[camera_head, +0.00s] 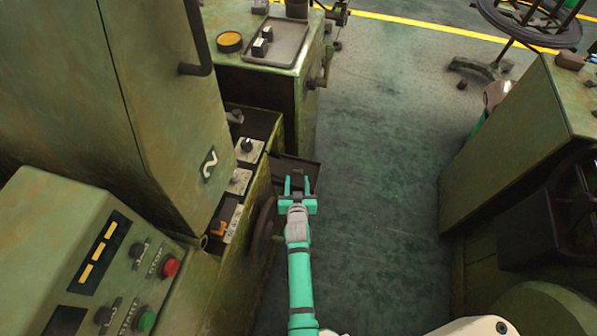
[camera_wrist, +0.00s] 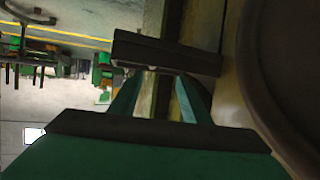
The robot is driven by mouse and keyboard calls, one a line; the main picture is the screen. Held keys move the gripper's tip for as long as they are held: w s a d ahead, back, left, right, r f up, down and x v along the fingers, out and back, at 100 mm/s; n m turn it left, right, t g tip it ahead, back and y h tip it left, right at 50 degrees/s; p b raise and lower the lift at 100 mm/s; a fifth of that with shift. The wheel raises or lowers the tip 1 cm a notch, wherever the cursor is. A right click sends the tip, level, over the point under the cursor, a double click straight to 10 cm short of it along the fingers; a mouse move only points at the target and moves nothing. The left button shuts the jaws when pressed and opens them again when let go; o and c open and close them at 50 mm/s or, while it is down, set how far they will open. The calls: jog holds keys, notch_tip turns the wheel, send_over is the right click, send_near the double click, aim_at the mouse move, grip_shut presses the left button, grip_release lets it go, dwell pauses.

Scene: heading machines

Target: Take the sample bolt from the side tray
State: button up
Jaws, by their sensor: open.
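My gripper (camera_head: 297,184) is open, its two teal fingers pointing away from me at the side of the green machine on the left. The side tray (camera_head: 309,172), a small dark shelf, sticks out from that machine just at and beyond the fingertips. In the wrist view my gripper (camera_wrist: 160,80) reaches toward a dark bar-like edge, which looks like the side tray (camera_wrist: 167,52). I cannot make out the sample bolt for sure. A small dark shape shows between the fingers in the head view, but I cannot tell what it is.
A dark handwheel (camera_head: 263,228) stands close left of my arm. A control panel (camera_head: 110,262) with red and green buttons is at lower left. Another green machine (camera_head: 530,140) stands at right. The green floor (camera_head: 375,180) between the machines is clear.

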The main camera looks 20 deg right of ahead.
aim_at(298, 177)
jog(key=shift+x, duration=2.95)
jog(key=shift+d, duration=0.1)
jog(key=c, duration=0.8)
